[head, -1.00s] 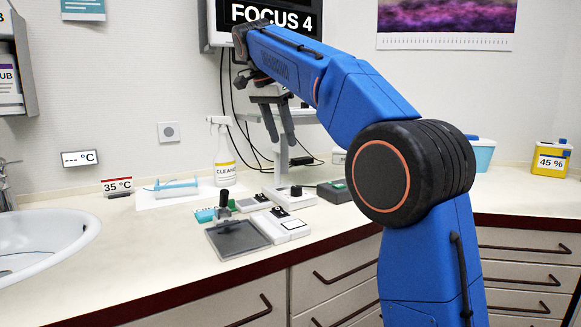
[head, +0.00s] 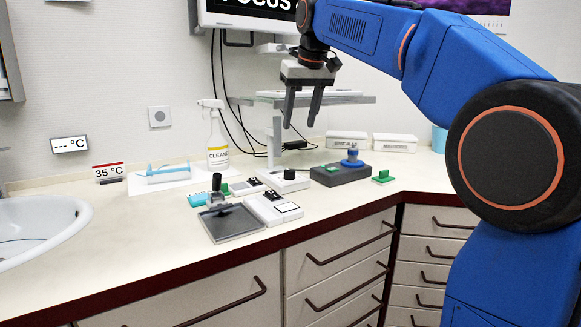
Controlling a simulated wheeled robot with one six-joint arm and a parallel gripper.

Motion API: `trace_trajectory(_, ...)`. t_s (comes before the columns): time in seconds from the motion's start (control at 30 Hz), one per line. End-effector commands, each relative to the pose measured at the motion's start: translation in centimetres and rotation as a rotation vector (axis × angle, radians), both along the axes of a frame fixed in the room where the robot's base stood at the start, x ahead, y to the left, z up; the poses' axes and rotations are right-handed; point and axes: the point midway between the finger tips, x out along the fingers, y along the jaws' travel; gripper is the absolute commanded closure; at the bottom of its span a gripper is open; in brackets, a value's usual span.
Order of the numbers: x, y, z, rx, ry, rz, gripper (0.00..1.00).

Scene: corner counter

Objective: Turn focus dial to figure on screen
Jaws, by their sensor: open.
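The screen (head: 262,22) on the wall reads "FOCUS"; my arm covers the rest of its text. Several small units with black knobs stand on the counter, and I cannot tell which is the focus dial. One white unit (head: 283,182) with a round black knob (head: 290,174) is at the foot of the stand. Another white unit (head: 273,209) with a black knob (head: 271,195) is nearer the front. My gripper (head: 300,122) is open and empty, pointing down in the air above the units, touching none of them.
A grey plate (head: 232,223) lies near the counter's front edge. A dark box (head: 341,174) with a blue knob (head: 351,157) and a green piece (head: 383,177) are to the right. A spray bottle (head: 217,140) stands behind left. A shelf (head: 345,99) is behind my gripper. The sink (head: 35,235) is left.

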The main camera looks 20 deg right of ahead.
Motion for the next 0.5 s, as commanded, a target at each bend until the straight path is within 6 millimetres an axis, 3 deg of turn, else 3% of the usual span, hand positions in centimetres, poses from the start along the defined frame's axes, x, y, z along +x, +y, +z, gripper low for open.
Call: trace_trajectory(0.5,3.1,0.5,-7.7,-0.001,0.004,-0.002,0.53)
